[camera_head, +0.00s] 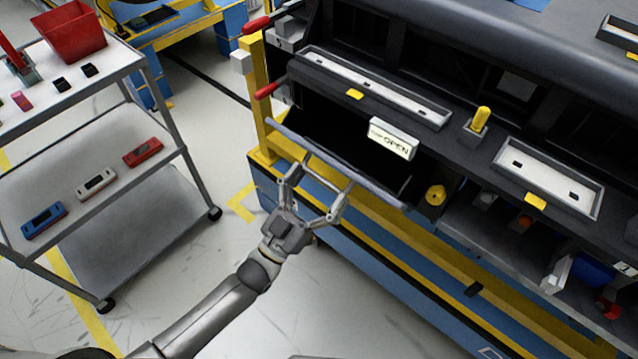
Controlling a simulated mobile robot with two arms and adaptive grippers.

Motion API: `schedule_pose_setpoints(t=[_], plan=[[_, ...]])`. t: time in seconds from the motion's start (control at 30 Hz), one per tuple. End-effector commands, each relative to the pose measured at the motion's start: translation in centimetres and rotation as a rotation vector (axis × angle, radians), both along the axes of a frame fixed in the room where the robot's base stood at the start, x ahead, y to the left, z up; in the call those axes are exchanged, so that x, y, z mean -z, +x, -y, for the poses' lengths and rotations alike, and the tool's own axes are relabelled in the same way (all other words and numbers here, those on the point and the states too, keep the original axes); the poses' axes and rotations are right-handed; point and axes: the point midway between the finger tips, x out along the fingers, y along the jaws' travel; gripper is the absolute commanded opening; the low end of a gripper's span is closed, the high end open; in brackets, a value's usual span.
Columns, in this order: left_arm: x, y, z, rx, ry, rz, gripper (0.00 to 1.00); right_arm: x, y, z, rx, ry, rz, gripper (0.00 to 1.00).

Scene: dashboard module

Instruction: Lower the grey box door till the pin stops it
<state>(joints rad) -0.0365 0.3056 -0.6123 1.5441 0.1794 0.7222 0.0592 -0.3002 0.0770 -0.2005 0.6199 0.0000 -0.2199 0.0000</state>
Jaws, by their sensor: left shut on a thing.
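The grey box door (375,193) shows as a long grey edge slanting down to the right, in front of a dark opening in the dashboard module. My left gripper (319,180) is at this edge, left of its middle, and is shut on the door. The exact contact is partly hidden by the fingers. A white block with the word OPEN (393,139) sits above the opening's right part. A yellow knob (435,195) is just right of the door's right end. I cannot tell which part is the stop pin. My right gripper is out of view.
A yellow and blue stand (400,258) carries the module, with its beam below the door. Red-handled clamps (266,90) stick out at the module's left end. A grey cart (180,140) with coloured devices stands left. Clear floor lies between cart and stand.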

Motion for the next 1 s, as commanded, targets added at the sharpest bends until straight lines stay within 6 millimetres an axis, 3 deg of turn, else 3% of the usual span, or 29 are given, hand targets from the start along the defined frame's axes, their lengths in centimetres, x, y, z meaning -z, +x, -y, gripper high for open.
schedule_pose_setpoints(t=[0.27,0.3,0.37,0.77,1.0], plan=[[0.6,-0.1,0.2,0.003,0.007,-0.015,0.46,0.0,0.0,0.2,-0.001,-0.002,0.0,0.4],[0.6,-0.1,0.2,0.003,0.007,-0.015,0.94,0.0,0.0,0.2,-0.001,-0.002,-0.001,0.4],[0.6,-0.1,0.2,0.003,0.007,-0.015,1.0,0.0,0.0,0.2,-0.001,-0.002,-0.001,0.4],[0.6,-0.4,-0.2,0.001,0.005,-0.01,1.0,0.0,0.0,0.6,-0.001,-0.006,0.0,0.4],[2.6,-3.5,-2.5,0.001,0.006,-0.011,1.0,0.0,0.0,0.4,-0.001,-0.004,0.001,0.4]])
